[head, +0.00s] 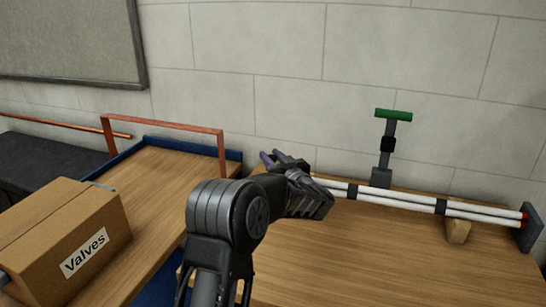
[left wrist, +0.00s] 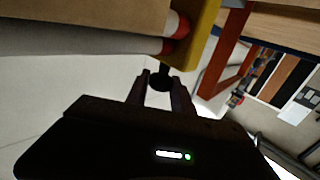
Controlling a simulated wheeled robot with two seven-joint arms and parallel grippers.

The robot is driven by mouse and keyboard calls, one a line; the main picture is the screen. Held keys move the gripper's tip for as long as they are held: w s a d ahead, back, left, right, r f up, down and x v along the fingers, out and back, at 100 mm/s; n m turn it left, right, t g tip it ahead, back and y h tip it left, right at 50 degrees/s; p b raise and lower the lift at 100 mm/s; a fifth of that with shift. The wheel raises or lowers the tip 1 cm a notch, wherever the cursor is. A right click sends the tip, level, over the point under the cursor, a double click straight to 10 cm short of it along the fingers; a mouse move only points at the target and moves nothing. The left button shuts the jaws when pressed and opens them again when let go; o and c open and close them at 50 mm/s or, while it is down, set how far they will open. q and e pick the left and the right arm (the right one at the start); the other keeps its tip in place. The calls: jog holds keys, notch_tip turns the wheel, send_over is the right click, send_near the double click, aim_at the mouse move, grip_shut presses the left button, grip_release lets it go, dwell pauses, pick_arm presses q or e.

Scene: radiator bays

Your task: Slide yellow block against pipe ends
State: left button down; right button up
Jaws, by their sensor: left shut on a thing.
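The yellow block (left wrist: 205,40) shows in the left wrist view, upright beside the red pipe ends (left wrist: 174,46). It looks very close to them, but I cannot tell whether it touches. My left gripper (left wrist: 160,92) is shut on a small black knob (left wrist: 161,78) at the block's near side. In the head view my left gripper (head: 283,162) is at the left end of the white pipes (head: 400,200), and hides that end and the yellow block. My right gripper is not in view.
A dark end plate (head: 531,228) stands at the pipes' right end. A wooden support (head: 458,231) and a green-handled clamp (head: 393,115) stand along them. A Valves box (head: 70,240) sits on the left bench, near a copper-coloured frame (head: 165,124). The front of the right bench (head: 370,260) is clear.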

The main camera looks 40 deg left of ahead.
pick_arm(q)
jog(key=c, duration=1.1)
grip_release()
jog(key=shift+d, duration=0.1)
jog(key=v, duration=0.7)
jog(key=shift+d, duration=0.3)
jog(key=shift+s, duration=0.15)
